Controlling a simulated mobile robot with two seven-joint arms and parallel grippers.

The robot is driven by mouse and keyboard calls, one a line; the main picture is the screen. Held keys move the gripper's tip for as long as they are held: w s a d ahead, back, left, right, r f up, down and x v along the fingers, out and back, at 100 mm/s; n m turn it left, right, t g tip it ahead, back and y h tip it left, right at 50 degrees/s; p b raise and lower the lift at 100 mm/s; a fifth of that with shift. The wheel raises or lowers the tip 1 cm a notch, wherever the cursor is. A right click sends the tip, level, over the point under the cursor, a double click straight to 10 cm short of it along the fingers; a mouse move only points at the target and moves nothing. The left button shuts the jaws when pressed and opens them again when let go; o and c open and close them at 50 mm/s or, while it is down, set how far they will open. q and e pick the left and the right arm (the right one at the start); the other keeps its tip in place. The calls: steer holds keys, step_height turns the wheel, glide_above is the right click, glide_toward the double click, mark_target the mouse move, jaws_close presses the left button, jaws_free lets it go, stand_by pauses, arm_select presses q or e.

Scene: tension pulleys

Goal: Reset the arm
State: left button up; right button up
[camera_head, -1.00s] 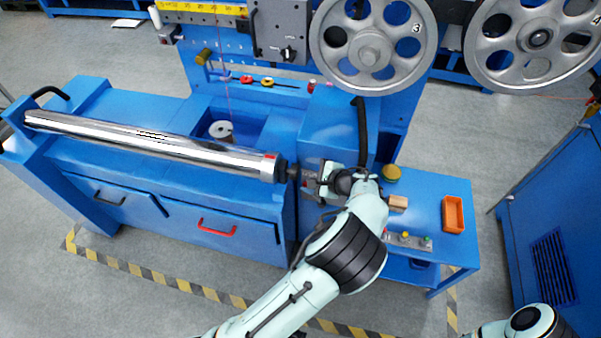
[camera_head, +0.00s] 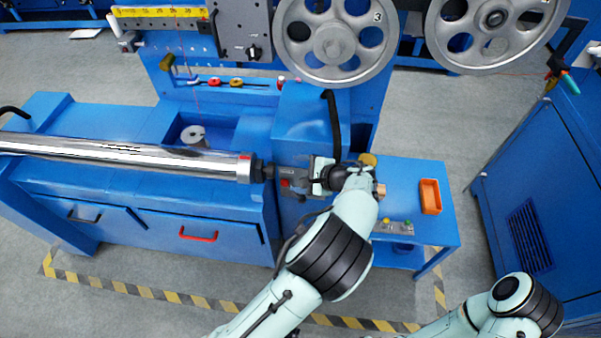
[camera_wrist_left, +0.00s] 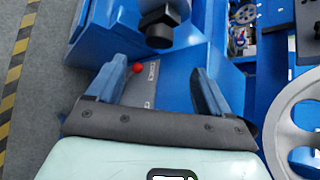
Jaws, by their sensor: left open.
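My left gripper (camera_head: 300,180) is open beside the right end of a long polished roller (camera_head: 130,152) on the blue machine. In the left wrist view, the two blue fingers of my left gripper (camera_wrist_left: 155,88) stand apart, with a grey labelled plate (camera_wrist_left: 148,88) and a red button (camera_wrist_left: 138,68) visible between and beyond them. Nothing is held. The black shaft end (camera_wrist_left: 158,30) of the roller is just ahead. My right arm (camera_head: 515,305) shows at the lower right; its gripper is out of view.
A black curved handle (camera_head: 333,125) rises behind my left gripper. A side table holds an orange tray (camera_head: 430,196) and buttons (camera_head: 398,226). Large spoked wheels (camera_head: 335,42) stand above. A blue cabinet (camera_head: 535,190) is at right. Open floor lies in front.

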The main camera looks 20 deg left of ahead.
stand_by(0.4)
arm_select(q)
steer(key=s+a+f+n+g+h, duration=0.1)
steer(key=s+f+n+g+h, duration=0.2)
steer(key=s+f, duration=0.75)
steer(key=s+a+f+n+g+h, duration=0.15)
steer(key=s+f+h, duration=0.4)
steer(key=f, duration=0.85)
steer(key=s+d+f+n+h, duration=0.1)
steer(key=s+d+n+h, duration=0.1)
steer(key=s+n, duration=0.2)
steer(key=s+d+f+n+h+p, duration=0.1)
steer(key=s+d+n, duration=0.2)
steer(key=s, duration=0.5)
steer(key=s+d+f+n+h, duration=0.1)
steer(key=s+d+n+h, duration=0.1)
steer(key=s, duration=0.4)
steer(key=d+n, duration=0.1)
steer(key=n, duration=0.1)
steer(key=shift+d+n+h+p, duration=0.25)
steer(key=shift+n+h+p, duration=0.1)
steer(key=shift+w, duration=0.1)
steer(key=c, duration=0.7)
steer(key=shift+a, duration=0.15)
arm_select(e)
steer(key=shift+w+a+r, duration=0.1)
steer(key=shift+w+r, duration=0.2)
steer(key=shift+r, duration=0.25)
steer(key=shift+w+r, duration=0.3)
steer(key=shift+r, duration=0.2)
